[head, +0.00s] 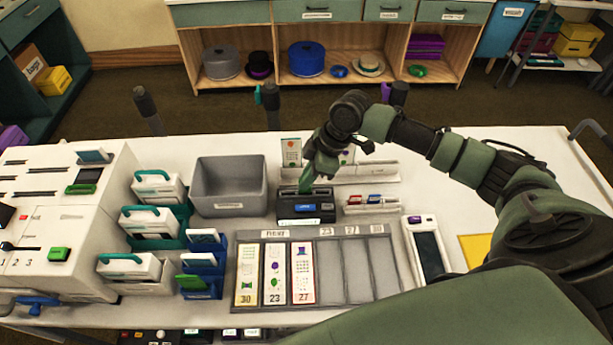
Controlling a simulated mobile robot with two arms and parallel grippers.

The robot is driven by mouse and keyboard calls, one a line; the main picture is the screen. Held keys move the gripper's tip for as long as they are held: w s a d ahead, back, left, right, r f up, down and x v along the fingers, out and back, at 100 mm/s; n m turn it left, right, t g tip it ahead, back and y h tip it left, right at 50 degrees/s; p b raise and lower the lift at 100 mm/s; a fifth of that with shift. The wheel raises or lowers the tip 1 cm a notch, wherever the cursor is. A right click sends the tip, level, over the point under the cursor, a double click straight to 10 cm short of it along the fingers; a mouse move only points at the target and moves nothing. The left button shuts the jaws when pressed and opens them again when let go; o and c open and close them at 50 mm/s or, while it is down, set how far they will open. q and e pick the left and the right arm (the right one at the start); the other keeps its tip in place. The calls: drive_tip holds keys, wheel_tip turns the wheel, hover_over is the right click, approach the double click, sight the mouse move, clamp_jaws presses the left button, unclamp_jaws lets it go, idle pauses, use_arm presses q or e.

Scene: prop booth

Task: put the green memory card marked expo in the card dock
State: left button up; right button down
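The card dock (318,213) is a dark box with a blue display, standing in the middle of the white table. My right gripper (309,174) reaches down over the dock's left back part. It appears shut on a green memory card (305,184), which stands upright with its lower end at the top of the dock. I cannot tell how far the card sits in a slot, and its marking is too small to read. My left gripper is not in view.
A grey bin (229,188) stands left of the dock. A blue rack (207,270) with a green card (193,281) is at the front left. A grey board (345,270) with picture strips lies in front. A pen tray (371,204) is close on the right.

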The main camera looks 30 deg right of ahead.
drive_tip(key=shift+f, duration=1.05)
drive_tip(key=c, duration=1.5)
unclamp_jaws()
drive_tip(key=shift+c, duration=0.2)
drive_tip(key=shift+r+b, duration=0.1)
drive_tip(key=shift+b, duration=0.2)
drive_tip(key=b+v, duration=0.1)
drive_tip(key=v, duration=0.6)
drive_tip(key=shift+d+r+b, duration=0.15)
drive_tip(key=shift+r+b, duration=0.15)
drive_tip(key=shift+s+f, duration=0.1)
